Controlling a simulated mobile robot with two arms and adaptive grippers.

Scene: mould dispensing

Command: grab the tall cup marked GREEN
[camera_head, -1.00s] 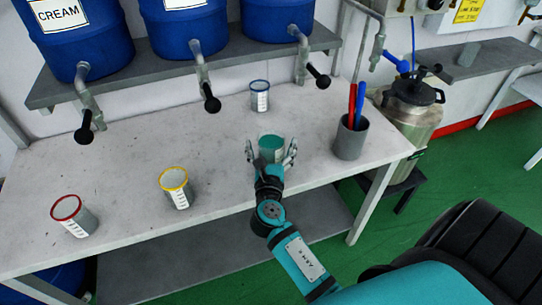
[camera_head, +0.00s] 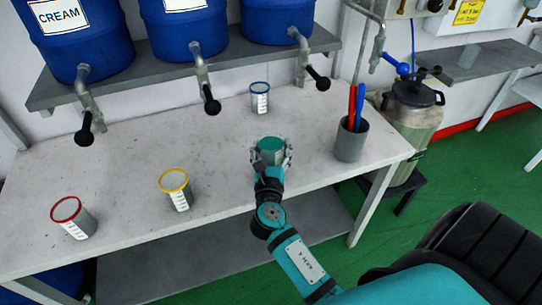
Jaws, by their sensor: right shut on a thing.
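The green cup (camera_head: 271,145) stands on the white table, near its front edge and right of the middle. Its rim and inside look teal-green; most of its side is hidden behind my gripper, and no marking on it can be read. My right gripper (camera_head: 271,155) comes from the front of the table, with its fingers closed against both sides of this cup. My left gripper is not in view.
On the white table (camera_head: 130,160) stand a red-rimmed cup (camera_head: 80,222), a yellow-rimmed cup (camera_head: 178,192), a blue-rimmed cup (camera_head: 260,100) and a grey holder (camera_head: 350,142) with red and blue sticks. Blue barrels (camera_head: 85,45) with taps overhang the back. A steel tank (camera_head: 412,120) stands at right.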

